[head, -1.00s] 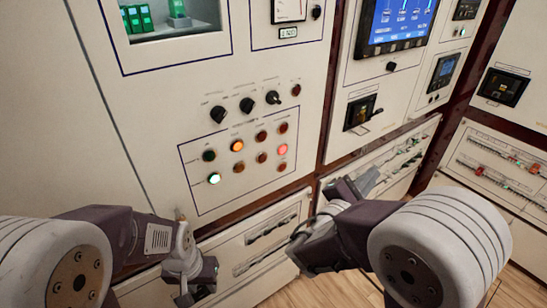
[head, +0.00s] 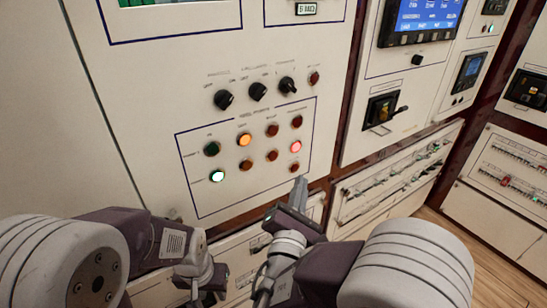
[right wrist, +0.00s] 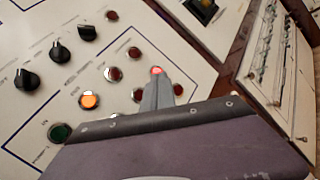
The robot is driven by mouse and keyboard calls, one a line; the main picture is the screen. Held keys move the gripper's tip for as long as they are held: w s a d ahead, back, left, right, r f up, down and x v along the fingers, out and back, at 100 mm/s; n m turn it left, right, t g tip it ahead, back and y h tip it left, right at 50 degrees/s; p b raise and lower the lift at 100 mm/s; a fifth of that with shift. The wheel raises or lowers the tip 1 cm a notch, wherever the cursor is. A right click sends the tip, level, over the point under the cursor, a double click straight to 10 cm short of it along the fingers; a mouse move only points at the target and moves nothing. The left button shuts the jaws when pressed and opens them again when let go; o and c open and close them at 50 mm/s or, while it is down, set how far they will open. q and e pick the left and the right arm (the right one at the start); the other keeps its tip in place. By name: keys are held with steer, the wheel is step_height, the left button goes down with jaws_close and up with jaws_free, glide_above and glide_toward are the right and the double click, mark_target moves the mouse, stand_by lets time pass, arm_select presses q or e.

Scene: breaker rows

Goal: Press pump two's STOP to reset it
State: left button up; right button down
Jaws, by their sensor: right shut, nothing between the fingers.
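The pump panel (head: 205,202) has rows of round buttons and lamps inside a blue outline; its labels are too small to read, so I cannot tell which button is pump two's STOP. A lit red one (head: 295,146) is at the right, with a dark red one (head: 294,166) below it. My right gripper (head: 300,181) is shut and empty, its tips just below these in the head view. In the right wrist view its fingers (right wrist: 157,84) point at the lit red one (right wrist: 157,70); contact cannot be told. My left gripper (head: 205,292) is low, its fingers unclear.
A lit amber lamp (head: 245,139) and a lit green-white one (head: 217,176) are left on the panel. Black rotary knobs (head: 257,91) stick out above the buttons. A breaker handle (head: 381,110) juts from the cabinet to the right.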

mark_target(273, 156)
steer(key=shift+w+a+p, duration=0.2)
steer(key=shift+w+a, duration=0.65)
steer(key=shift+w, duration=0.3)
steer(key=shift+w+a+p, duration=0.2)
steer(key=shift+w+a, duration=0.7)
steer(key=shift+w, duration=0.3)
steer(key=shift+w+a+p, duration=0.2)
steer(key=shift+w+a, duration=0.65)
steer(key=shift+w, duration=0.3)
steer(key=shift+w+a, duration=0.2)
steer(key=shift+w, duration=0.1)
steer(key=shift+w+a+b, duration=0.25)
steer(key=shift+w+b, duration=0.05)
steer(key=shift+s+d, duration=0.1)
stand_by(0.3)
steer(key=shift+s+d+b, duration=0.4)
steer(key=shift+s, duration=0.15)
steer(key=shift+s, duration=0.1)
